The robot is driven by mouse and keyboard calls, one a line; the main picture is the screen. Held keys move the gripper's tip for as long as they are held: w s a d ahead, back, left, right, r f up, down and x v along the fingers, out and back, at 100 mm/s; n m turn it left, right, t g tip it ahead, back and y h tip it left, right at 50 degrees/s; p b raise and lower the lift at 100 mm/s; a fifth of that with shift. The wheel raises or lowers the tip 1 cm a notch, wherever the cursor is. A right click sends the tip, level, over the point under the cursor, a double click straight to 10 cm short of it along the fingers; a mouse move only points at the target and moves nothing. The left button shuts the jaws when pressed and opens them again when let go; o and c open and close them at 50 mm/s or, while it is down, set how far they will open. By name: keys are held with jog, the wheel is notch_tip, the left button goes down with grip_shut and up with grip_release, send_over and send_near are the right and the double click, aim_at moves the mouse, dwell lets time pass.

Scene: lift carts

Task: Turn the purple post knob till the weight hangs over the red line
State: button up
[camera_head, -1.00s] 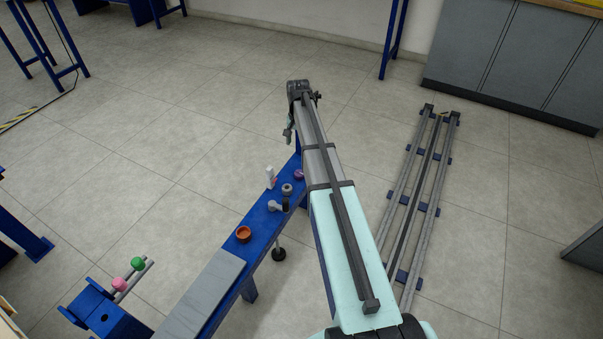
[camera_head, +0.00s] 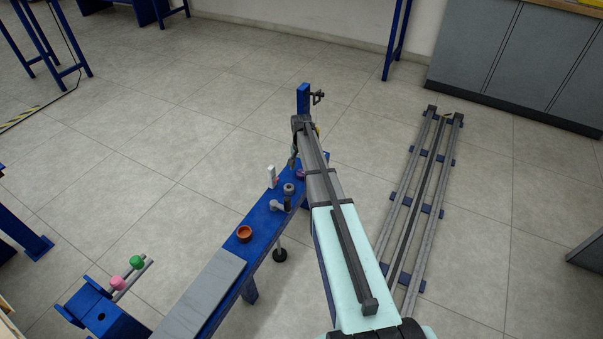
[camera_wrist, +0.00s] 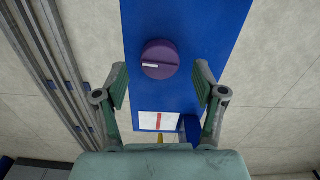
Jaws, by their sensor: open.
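The purple knob (camera_wrist: 160,58) is round, with a white mark pointing left, on a blue surface in the wrist view. It shows small and partly covered beside my arm in the head view (camera_head: 300,174). My gripper (camera_wrist: 161,72) is open, with one finger to each side of the knob's lower edge and a gap on both sides. A white plate (camera_wrist: 146,121) with a red line (camera_wrist: 159,121) lies below the knob in the wrist view. A small yellow piece (camera_wrist: 160,138) shows under the plate, partly hidden by my gripper; I cannot tell whether it is the weight.
The blue bench (camera_head: 222,262) also carries an orange-brown cup (camera_head: 244,234), grey fittings (camera_head: 288,189) and a white upright piece (camera_head: 271,173). A blue post (camera_head: 303,98) with a dark fitting stands at its far end. Floor rails (camera_head: 432,180) run to the right.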

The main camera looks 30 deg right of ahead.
jog(key=shift+f, duration=1.15)
jog(key=c, duration=1.1)
jog(key=shift+c, duration=0.2)
jog(key=shift+n, duration=0.3)
jog(key=shift+r+n+p, duration=0.1)
jog(key=shift+n+p, duration=0.7)
jog(key=shift+p, duration=0.1)
jog(key=shift+n+p, duration=0.9)
jog(key=shift+n, duration=0.9)
